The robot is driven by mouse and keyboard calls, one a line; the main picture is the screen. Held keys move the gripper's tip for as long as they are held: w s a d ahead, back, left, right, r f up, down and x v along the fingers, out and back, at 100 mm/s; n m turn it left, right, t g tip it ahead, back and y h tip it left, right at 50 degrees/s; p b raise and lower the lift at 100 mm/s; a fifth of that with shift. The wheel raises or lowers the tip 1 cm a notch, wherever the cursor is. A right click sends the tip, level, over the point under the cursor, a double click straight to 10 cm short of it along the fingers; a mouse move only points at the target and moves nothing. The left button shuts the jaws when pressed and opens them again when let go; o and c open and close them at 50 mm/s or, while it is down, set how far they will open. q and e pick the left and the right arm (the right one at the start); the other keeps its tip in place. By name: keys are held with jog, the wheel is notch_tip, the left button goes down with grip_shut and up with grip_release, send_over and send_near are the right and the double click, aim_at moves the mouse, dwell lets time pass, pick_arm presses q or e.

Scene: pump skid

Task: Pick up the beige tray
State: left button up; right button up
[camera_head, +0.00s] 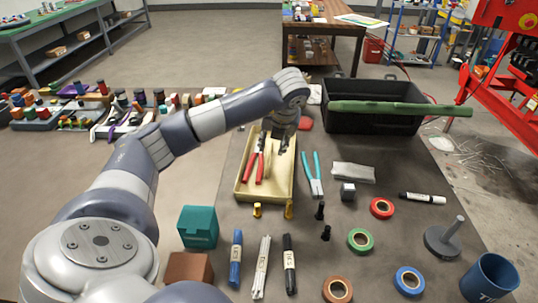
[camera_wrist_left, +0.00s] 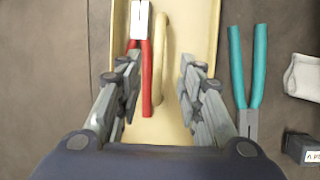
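The beige tray (camera_head: 281,184) lies on the dark table, left of the middle in the head view. Red-handled pliers (camera_head: 247,166) lie in it. In the wrist view the tray (camera_wrist_left: 193,35) carries a raised beige bar or handle (camera_wrist_left: 160,72) along its middle, with the pliers (camera_wrist_left: 146,75) left of it. My left gripper (camera_head: 275,147) is over the tray's far half, pointing down. In the wrist view its fingers (camera_wrist_left: 158,78) are apart, one on each side of the handle, with nothing held. My right gripper is not in view.
Teal-handled pliers (camera_head: 313,175) lie close to the tray's right side. Two small yellow pieces (camera_head: 257,210) stand by its near edge. A black crate (camera_head: 375,118) with a green bar across it stands behind right. Tape rolls (camera_head: 361,240) and markers (camera_head: 289,263) lie nearer.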

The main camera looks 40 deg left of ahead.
aim_at(269, 153)
pick_arm(q)
jog(key=p+x, duration=0.1)
jog(key=x, duration=0.5)
jog(key=shift+a+f, duration=0.15)
jog(key=shift+a, duration=0.05)
jog(key=shift+f, duration=0.2)
jog(key=shift+r, duration=0.1)
grip_shut()
